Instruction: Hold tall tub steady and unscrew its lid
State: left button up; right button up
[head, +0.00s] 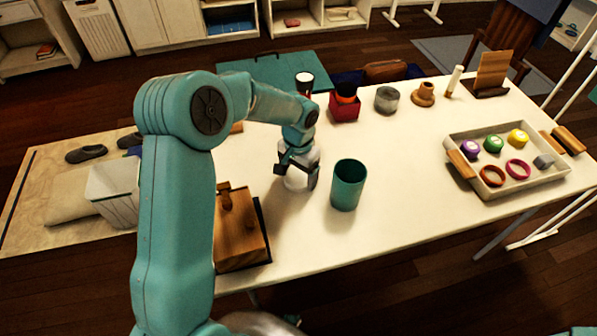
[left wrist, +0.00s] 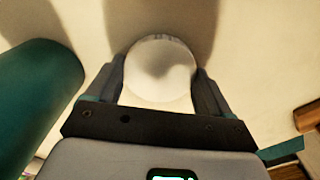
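The white tub (head: 296,181) stands upright on the table, left of the teal cup. In the left wrist view its round white top (left wrist: 160,68) faces the camera, with a shadow across it; I cannot make out a seam between lid and body. My left gripper (head: 297,171) reaches down over the tub, with one dark finger on each side. In the left wrist view the fingers of this gripper (left wrist: 160,88) lie against the tub's sides and appear shut on it.
A teal cup (head: 348,186) stands close right of the tub. A wooden box (head: 238,232) is at the near left. A red box (head: 344,106), a grey jar (head: 387,100) and a tray (head: 500,182) of small items stand farther off. The table's (head: 400,235) front middle is clear.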

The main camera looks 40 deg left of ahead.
aim_at(299, 176)
pick_arm(q)
jog(key=o, duration=0.3)
notch_tip(299, 176, up, 12)
jog(key=p, duration=0.1)
jog(key=shift+r, duration=0.15)
